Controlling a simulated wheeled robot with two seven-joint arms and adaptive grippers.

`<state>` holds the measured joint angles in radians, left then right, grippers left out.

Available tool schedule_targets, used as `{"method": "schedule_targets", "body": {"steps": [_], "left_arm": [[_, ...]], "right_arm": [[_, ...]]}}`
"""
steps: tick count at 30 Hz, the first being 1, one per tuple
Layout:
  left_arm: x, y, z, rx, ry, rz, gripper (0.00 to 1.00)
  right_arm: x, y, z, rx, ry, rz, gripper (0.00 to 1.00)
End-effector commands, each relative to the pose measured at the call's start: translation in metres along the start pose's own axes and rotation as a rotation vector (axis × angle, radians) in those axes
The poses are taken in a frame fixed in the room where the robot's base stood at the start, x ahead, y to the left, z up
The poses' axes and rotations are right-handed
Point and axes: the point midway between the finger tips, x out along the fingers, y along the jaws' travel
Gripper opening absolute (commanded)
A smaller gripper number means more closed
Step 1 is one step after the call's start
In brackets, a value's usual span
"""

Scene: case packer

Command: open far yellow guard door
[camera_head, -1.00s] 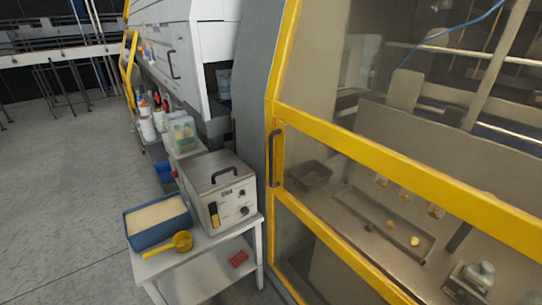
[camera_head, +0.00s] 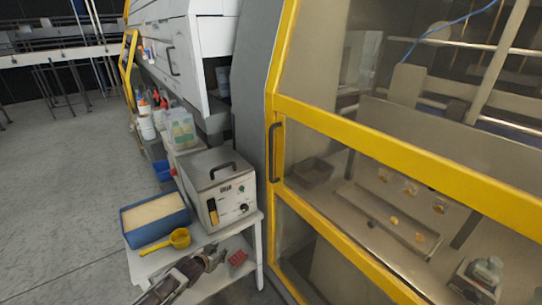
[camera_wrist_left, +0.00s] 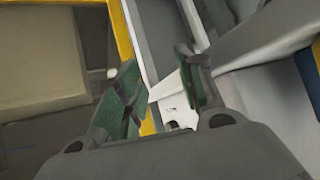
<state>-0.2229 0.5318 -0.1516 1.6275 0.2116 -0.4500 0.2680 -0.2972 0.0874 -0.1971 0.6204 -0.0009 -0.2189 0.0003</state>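A yellow-framed guard door (camera_head: 400,162) with clear panels fills the right of the head view and looks closed. Its dark upright handle (camera_head: 276,152) is on its left side. My left gripper (camera_head: 208,258) is low in the head view, left of and below the handle, over the white cart and apart from the door. In the left wrist view my left gripper (camera_wrist_left: 157,62) has its two green-padded fingers spread with nothing held between them. A yellow frame part (camera_wrist_left: 123,30) shows beyond them. My right gripper is not in view.
A white cart (camera_head: 262,225) stands left of the door, carrying a metal box (camera_head: 217,182), a blue tray (camera_head: 128,240) and a yellow scoop (camera_head: 180,238). A red item (camera_head: 237,258) is on its lower shelf. Open grey floor (camera_head: 60,200) lies to the left.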

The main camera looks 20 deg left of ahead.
Motion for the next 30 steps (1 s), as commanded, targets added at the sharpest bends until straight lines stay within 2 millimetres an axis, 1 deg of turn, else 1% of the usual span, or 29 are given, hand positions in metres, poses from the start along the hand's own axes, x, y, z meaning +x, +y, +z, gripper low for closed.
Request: {"method": "schedule_targets", "body": {"steps": [1, 2, 3, 5, 6, 8, 9, 12, 15, 21, 25, 30], "left_arm": [[-0.005, 0.001, -0.024, 0.007, 0.036, 0.009, 0.37], [-0.008, 0.002, -0.037, 0.007, 0.055, 0.015, 0.37], [-0.014, 0.004, -0.054, 0.008, 0.08, 0.024, 0.37], [-0.023, 0.008, -0.08, 0.011, 0.116, 0.039, 0.37], [-0.03, 0.011, -0.096, 0.013, 0.14, 0.049, 0.37], [-0.041, 0.017, -0.121, 0.018, 0.176, 0.067, 0.37], [-0.049, 0.022, -0.136, 0.02, 0.2, 0.08, 0.37], [-0.071, 0.035, -0.173, 0.031, 0.256, 0.113, 0.37], [-0.093, 0.05, -0.202, 0.04, 0.302, 0.147, 0.37], [-0.134, 0.075, -0.249, 0.063, 0.385, 0.213, 0.37], [-0.155, 0.085, -0.275, 0.073, 0.439, 0.253, 0.37], [-0.175, 0.088, -0.307, 0.08, 0.514, 0.301, 0.37]], "right_arm": [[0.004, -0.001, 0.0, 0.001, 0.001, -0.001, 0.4], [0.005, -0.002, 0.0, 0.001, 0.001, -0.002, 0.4], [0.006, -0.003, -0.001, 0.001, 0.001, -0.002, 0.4], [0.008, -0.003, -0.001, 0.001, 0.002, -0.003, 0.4], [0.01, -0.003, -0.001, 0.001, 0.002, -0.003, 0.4], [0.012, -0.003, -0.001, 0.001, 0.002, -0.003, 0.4], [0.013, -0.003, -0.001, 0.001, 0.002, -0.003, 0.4], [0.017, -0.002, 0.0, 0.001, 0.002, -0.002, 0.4], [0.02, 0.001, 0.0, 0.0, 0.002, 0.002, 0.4], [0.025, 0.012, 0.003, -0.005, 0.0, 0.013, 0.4], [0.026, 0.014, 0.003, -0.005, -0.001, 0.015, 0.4], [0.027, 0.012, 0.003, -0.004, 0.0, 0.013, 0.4]]}}
